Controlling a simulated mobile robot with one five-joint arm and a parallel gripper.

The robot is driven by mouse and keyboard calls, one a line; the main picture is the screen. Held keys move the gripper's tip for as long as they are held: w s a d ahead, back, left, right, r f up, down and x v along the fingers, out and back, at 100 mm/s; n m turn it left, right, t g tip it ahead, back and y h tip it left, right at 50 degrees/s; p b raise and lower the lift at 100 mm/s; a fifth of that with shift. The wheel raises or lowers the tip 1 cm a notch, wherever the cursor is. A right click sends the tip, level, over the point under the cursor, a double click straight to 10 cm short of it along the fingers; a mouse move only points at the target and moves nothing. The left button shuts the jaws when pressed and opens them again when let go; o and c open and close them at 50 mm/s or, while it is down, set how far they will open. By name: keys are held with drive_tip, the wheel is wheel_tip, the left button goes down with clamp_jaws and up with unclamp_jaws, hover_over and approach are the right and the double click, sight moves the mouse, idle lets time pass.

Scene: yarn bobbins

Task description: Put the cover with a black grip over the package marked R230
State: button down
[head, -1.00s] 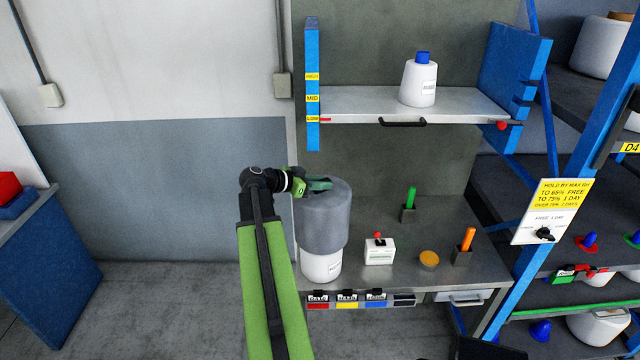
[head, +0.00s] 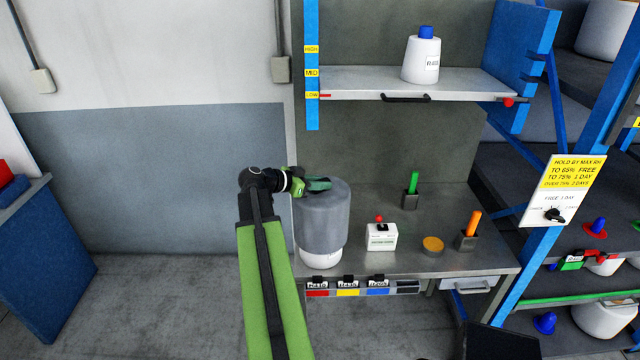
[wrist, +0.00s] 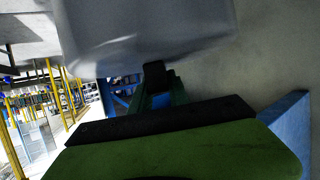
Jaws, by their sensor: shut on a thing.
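A tall grey cover (head: 325,220) stands upright around the upper part of a white package (head: 321,258) on the steel bench (head: 400,266). Only a low white band of the package shows below the cover's rim, and no marking on it can be read. My gripper (head: 318,185) is shut at the cover's top. In the wrist view the cover (wrist: 150,30) fills the upper part, just beyond my gripper (wrist: 155,75).
A white bobbin with a blue top (head: 422,58) stands on the raised shelf (head: 350,82). On the bench are a white box with a red button (head: 382,236), an orange disc (head: 432,244), and green (head: 412,188) and orange (head: 470,228) handles in holders. A rack stands at right.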

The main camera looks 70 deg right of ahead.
drive_tip(key=shift+f+b, duration=4.35)
drive_tip(key=shift+f, duration=0.3)
drive_tip(key=shift+f+b, duration=0.35)
drive_tip(key=c, duration=1.2)
unclamp_jaws()
drive_tip(key=shift+o, duration=0.2)
drive_tip(key=shift+r, duration=0.1)
drive_tip(key=p+v, duration=0.6)
drive_tip(key=v, duration=1.1)
drive_tip(key=shift+a+r+p, duration=0.15)
drive_tip(key=shift+p, duration=0.25)
drive_tip(key=shift+w, duration=0.1)
